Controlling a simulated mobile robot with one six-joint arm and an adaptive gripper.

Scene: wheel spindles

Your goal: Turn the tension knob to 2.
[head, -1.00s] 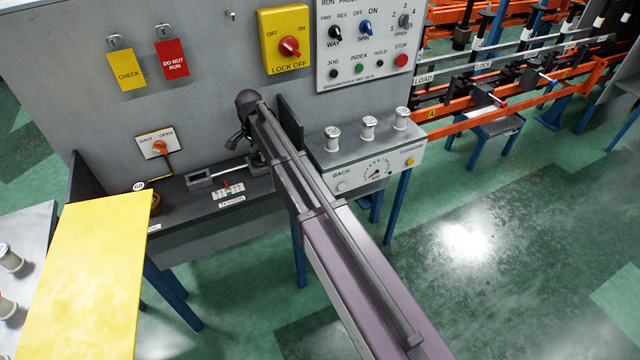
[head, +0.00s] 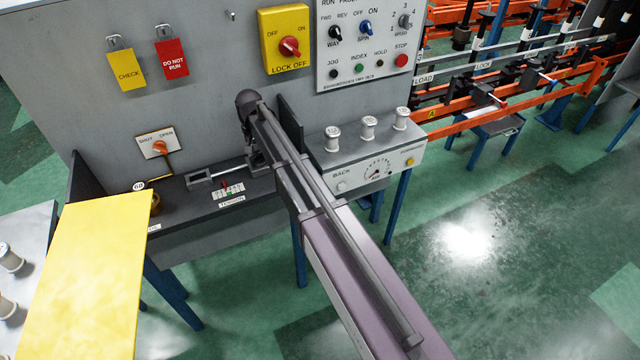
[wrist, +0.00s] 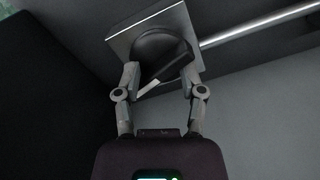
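In the wrist view the knob (wrist: 160,58) is a dark round one with a raised bar and a white line on its lower-left end. It sits on a square metal plate (wrist: 117,42). My gripper (wrist: 161,78) has its two fingers apart, one on each side of the knob; whether they touch it is unclear. In the head view my gripper (head: 256,158) is low against the grey panel, and my arm hides the knob. The tension scale (head: 229,190), with a red marker near its middle, lies to the left; its numbers are too small to read.
A metal rod (wrist: 255,25) runs right from the plate. A dark upright plate (head: 291,122) stands close right of my gripper. The ledge with spools (head: 368,130) is further right. A yellow board (head: 95,270) is at the left.

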